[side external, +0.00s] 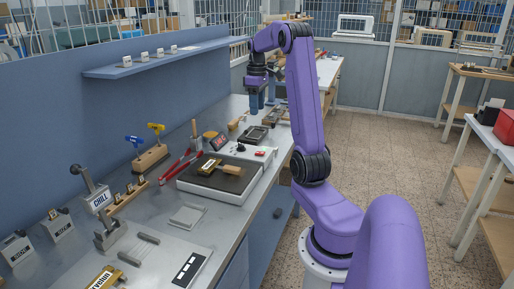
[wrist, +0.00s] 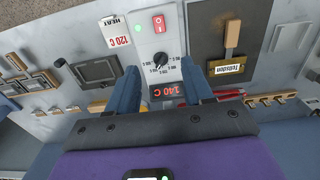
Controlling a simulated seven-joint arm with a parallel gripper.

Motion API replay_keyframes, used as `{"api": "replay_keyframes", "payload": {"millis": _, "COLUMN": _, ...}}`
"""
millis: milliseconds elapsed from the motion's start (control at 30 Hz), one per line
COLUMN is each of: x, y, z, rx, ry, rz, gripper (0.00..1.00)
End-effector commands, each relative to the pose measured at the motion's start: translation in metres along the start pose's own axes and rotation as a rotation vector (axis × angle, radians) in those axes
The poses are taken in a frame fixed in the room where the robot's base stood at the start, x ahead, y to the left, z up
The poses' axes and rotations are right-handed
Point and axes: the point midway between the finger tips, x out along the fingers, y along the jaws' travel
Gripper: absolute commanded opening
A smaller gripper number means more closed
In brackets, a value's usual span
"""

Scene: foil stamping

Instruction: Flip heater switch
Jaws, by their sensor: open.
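The heater switch is a small red rocker (wrist: 158,23) on a light control panel (wrist: 145,50), at the top centre of the wrist view. A black dial (wrist: 160,66) and a red display reading 140 C (wrist: 168,91) sit below it on the panel. In the side external view the red switch (side external: 262,153) is at the back right of the hot plate unit. My gripper (side external: 262,103) is open and empty, raised above the bench beyond the unit. In the wrist view its fingers (wrist: 163,72) straddle the dial's area in the picture; touch is not visible.
A dark plate (side external: 218,174) bears a wooden-handled tool marked Telesdon (wrist: 229,68). A HEAT 120 C card (wrist: 115,32) lies beside the panel. Red tongs (side external: 180,166), a dark tray (side external: 254,134) and wooden racks are nearby. A wall shelf (side external: 155,59) runs along the left.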

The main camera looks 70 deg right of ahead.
Motion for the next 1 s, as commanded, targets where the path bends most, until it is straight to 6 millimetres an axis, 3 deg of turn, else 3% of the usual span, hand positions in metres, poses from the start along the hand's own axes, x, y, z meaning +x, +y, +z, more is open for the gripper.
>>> {"api": "replay_keyframes", "payload": {"millis": 700, "x": 0.129, "y": -0.001, "z": 0.0, "rx": -0.001, "ry": -0.003, "rz": -0.004, "gripper": 0.51}}
{"api": "replay_keyframes", "payload": {"millis": 1000, "x": 0.162, "y": -0.001, "z": 0.0, "rx": -0.001, "ry": -0.001, "rz": -0.001, "gripper": 0.51}}
